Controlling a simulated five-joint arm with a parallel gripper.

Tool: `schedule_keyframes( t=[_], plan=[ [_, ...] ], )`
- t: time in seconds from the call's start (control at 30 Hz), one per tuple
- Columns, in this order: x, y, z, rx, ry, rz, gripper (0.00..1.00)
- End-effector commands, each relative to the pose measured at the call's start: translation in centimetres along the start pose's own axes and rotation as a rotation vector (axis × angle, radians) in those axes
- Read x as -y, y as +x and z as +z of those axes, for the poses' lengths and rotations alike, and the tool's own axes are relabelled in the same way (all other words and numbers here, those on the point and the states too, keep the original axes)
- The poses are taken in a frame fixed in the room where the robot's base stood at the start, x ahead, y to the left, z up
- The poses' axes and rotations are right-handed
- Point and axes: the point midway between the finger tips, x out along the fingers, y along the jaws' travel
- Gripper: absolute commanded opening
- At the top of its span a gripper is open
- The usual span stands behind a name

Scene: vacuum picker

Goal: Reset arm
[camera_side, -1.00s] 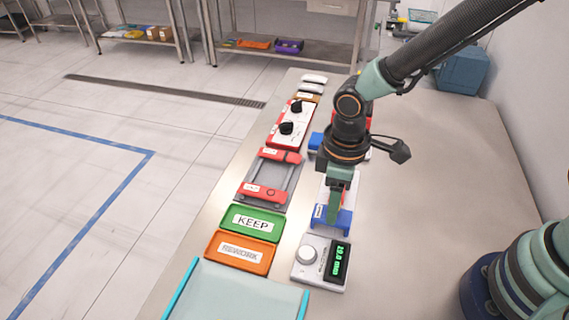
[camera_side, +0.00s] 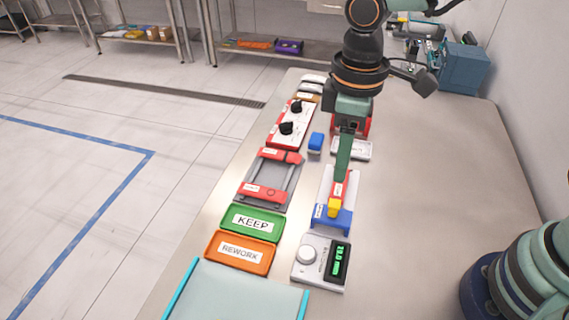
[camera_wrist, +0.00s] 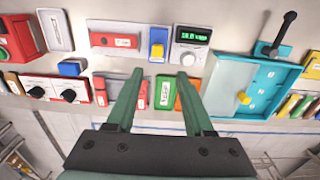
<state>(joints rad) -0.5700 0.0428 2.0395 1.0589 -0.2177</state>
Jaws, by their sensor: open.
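My gripper (camera_side: 341,178) hangs above the table with its fingers pointing down, over the white slide fixture with the blue end (camera_side: 337,218). In the wrist view both green fingers of my gripper (camera_wrist: 160,74) stand apart with nothing between them. The fingers partly cover the fixture in the side view.
A dial box with a lit green display (camera_side: 322,262) stands in front of the fixture. The green KEEP tray (camera_side: 252,224) and orange REWORK tray (camera_side: 240,252) lie to its left. A blue block (camera_side: 316,142) lies farther back. The table's right side is clear.

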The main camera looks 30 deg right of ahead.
Motion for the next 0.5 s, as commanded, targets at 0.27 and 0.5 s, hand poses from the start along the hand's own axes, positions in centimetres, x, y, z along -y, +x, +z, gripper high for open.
schedule_keyframes(
  t=[0.27,0.5],
  plan=[
    [-2.0,-1.3,1.2,-0.054,0.086,0.013,0.53],
    [-7.6,-4.7,6.1,-0.23,0.378,0.073,0.53]
  ],
)
